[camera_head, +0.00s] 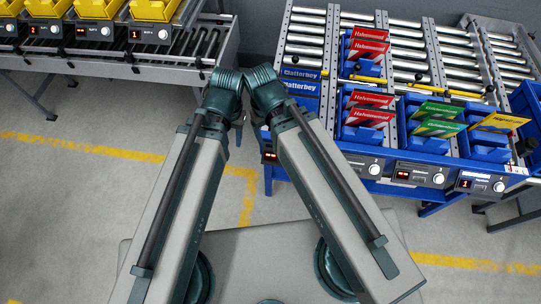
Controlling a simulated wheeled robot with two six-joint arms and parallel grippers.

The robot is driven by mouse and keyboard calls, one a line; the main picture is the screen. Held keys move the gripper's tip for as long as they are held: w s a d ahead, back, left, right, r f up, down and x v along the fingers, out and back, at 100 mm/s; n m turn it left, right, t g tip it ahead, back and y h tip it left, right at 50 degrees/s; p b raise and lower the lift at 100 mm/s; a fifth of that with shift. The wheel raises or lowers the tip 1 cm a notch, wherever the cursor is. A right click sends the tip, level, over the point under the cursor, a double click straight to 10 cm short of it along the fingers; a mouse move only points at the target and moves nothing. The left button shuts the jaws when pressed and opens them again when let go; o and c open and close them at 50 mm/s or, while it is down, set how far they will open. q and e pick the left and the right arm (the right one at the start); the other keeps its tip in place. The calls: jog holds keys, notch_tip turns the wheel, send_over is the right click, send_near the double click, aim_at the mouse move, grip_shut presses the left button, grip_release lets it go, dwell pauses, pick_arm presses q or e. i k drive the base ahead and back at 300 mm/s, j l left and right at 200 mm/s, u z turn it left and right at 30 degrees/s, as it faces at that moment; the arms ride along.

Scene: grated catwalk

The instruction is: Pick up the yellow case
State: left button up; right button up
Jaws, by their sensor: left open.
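A thin yellow case (502,121) leans in a blue holder at the right end of the front row on the flow rack, in the head view. Its lower part is hidden by the holder. My two arms reach forward from the bottom of the picture and meet at their dark green joints near the middle, left of the rack. Little of my left gripper (238,118) shows between the arms; it is open and well away from the yellow case. My right gripper is hidden behind its arm.
Green cases (437,110) stand just left of the yellow one, and red cases (369,100) further left. Yellow bins (98,8) sit on another rack at upper left. The floor (80,210) at left is clear.

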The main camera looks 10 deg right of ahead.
aim_at(500, 123)
jog(key=z, duration=1.25)
